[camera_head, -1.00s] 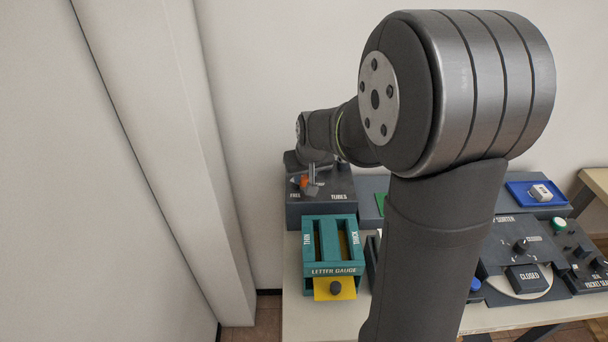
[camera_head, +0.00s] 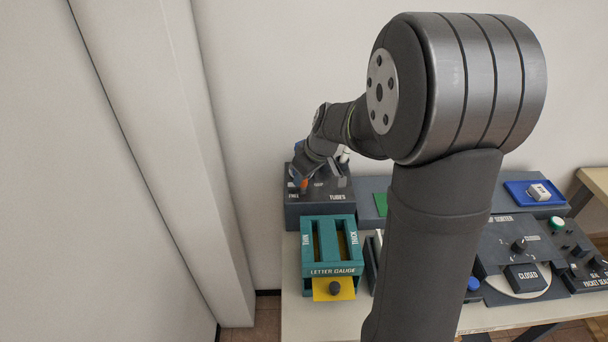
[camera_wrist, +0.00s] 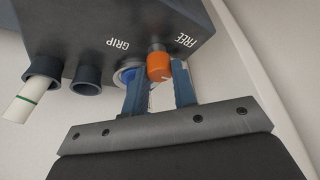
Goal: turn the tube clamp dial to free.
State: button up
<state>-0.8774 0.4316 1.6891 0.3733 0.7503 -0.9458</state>
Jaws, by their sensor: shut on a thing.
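The tube clamp dial (camera_wrist: 158,66) is an orange knob on a dark box (camera_head: 335,211) lettered FREE and TUBES. In the wrist view it sits close to the FREE lettering, with GRIP further left. My gripper (camera_wrist: 159,84) has one finger on each side of the dial and is shut on it. In the head view my gripper (camera_head: 301,182) reaches down to the left onto the box, and a bit of the orange dial (camera_head: 304,184) shows beside it. I cannot read the dial's pointing direction surely.
A blue-filled round socket (camera_wrist: 127,76) lies beside the left finger. Further left are an empty socket (camera_wrist: 87,79) and a white tube with a green band (camera_wrist: 24,102) in another. The teal letter gauge (camera_head: 331,270) stands in front of the box.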

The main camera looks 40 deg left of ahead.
dwell(0.3)
jog(key=o, duration=1)
jog(key=v, duration=1.7)
jog(key=shift+r, duration=0.25)
jog(key=x, duration=1.7)
jog(key=shift+f, duration=0.3)
jog(key=shift+r, duration=0.1)
